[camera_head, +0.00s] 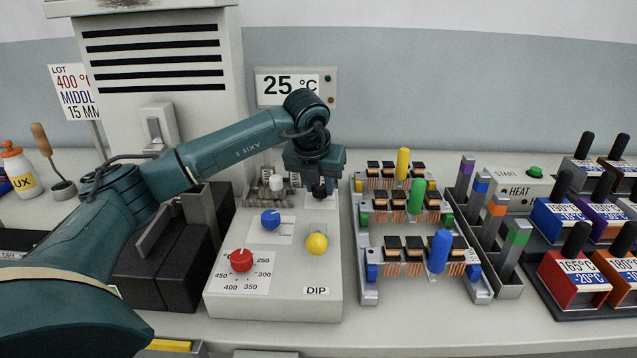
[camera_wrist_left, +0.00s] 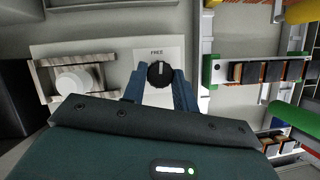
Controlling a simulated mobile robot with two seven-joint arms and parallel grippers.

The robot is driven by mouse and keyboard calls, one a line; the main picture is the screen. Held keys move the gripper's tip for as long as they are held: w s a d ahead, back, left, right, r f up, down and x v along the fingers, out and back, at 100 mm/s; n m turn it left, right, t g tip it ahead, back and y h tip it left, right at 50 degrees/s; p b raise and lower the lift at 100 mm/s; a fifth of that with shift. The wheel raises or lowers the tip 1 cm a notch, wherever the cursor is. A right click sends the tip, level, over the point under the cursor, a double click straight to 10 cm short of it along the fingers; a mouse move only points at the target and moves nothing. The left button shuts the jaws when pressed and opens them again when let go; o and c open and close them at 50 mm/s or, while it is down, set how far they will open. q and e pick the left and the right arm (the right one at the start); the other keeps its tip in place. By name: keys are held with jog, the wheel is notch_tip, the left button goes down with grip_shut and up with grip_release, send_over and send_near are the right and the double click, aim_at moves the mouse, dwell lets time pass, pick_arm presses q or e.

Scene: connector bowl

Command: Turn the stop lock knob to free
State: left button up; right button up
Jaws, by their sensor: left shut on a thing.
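The stop lock knob (camera_wrist_left: 159,73) is black and round with a pale line on it. It sits on a white label plate (camera_wrist_left: 146,56) with the word FREE above it in the left wrist view. The line runs nearly upright in that view, toward FREE. In the head view the knob (camera_head: 319,192) is a dark shape below my gripper, partly hidden. My left gripper (camera_wrist_left: 159,82) points down at the panel and is shut on the knob, a finger on each side. Other words on the plate are hidden. My right gripper is not in view.
The DIP panel (camera_head: 330,275) also carries a blue knob (camera_head: 270,218), a red dial (camera_head: 241,260) and a yellow button (camera_head: 317,243). A white cylinder (camera_wrist_left: 72,82) in a metal holder stands left of the gripper. Racks with coloured handles (camera_head: 415,195) stand close on the right.

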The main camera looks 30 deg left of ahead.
pick_arm(q)
jog(key=shift+n+y, duration=0.3)
jog(key=shift+n, duration=0.3)
jog(key=o, duration=1)
jog(key=v, duration=1.3)
jog(key=shift+r, duration=0.15)
jog(key=shift+w+p, duration=0.1)
jog(key=shift+p, duration=0.2)
